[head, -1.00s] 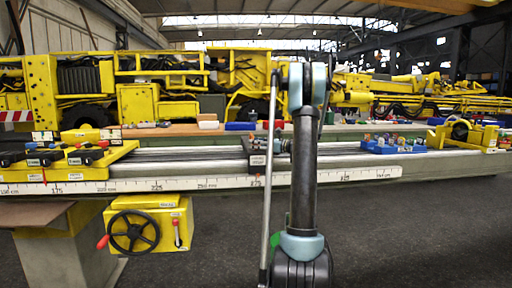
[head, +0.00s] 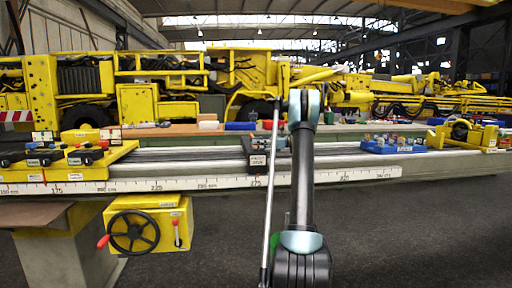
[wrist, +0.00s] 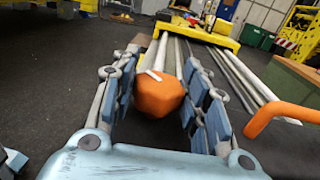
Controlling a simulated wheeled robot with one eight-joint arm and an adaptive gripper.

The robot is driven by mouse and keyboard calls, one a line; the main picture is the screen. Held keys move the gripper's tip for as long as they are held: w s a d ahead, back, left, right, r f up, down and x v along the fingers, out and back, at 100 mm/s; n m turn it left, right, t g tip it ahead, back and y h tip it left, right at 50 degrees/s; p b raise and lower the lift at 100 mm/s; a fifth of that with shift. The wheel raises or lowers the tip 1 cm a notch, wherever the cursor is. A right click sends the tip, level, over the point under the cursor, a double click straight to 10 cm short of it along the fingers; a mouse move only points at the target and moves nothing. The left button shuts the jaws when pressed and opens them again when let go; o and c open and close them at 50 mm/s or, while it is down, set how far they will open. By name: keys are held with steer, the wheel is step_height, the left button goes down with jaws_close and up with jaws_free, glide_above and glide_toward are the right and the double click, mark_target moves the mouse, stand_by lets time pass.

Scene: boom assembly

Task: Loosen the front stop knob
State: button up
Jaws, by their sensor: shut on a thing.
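An orange knob (wrist: 158,94) sits between the two finger pads of my gripper (wrist: 160,100) in the wrist view. My gripper is shut on it. A white strip lies against the top of the knob, and pale rails run away behind it. In the head view, my arm stands upright in front of the long bench and hides my gripper and the orange knob. A dark stop block (head: 257,162) with a white label shows on the bench front just left of my arm.
A scale strip (head: 120,187) runs along the bench front. A yellow box with a black handwheel (head: 134,232) hangs below at left. A blue bin (head: 392,146) of small parts stands at right. In the wrist view, an orange bar (wrist: 280,116) is at right.

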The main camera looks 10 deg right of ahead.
steer(key=shift+w, duration=0.1)
stand_by(0.4)
steer(key=o, duration=1)
steer(key=shift+g, duration=0.3)
steer(key=shift+r, duration=0.15)
step_height(320, 180, up, 10)
steer(key=shift+f, duration=0.2)
